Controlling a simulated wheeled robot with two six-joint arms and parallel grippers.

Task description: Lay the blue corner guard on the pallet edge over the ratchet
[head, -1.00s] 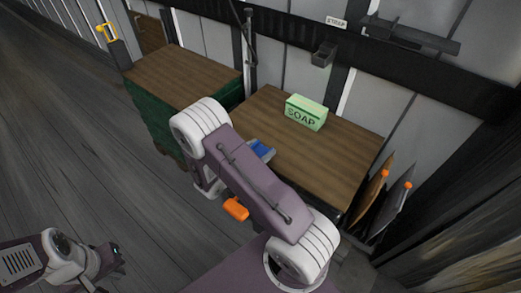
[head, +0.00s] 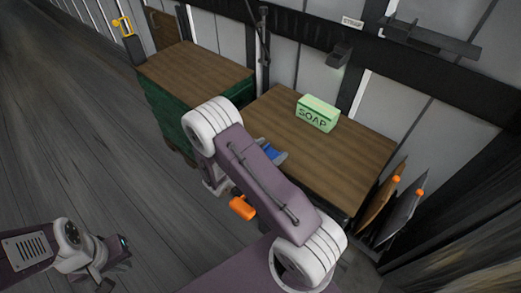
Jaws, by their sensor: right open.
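The blue corner guard (head: 269,150) shows only in part, by the left edge of the brown table top, with my right arm crossing in front of it. A small grey piece sits against its right side. My right gripper is mostly hidden behind that arm, so its contact with the guard cannot be told. An orange piece (head: 242,207) shows below the arm; whether it is the ratchet is unclear. The green-sided pallet load (head: 165,112) with a brown top stands at the back left. My left gripper (head: 118,265) is low at the left, far from them; its fingers are unclear.
A green soap box (head: 318,113) stands on the brown table (head: 350,165). Boards with orange knobs (head: 396,180) lean at the table's right. A wall with dark rails and a small bin (head: 339,55) is behind. Open floor (head: 90,140) lies to the left.

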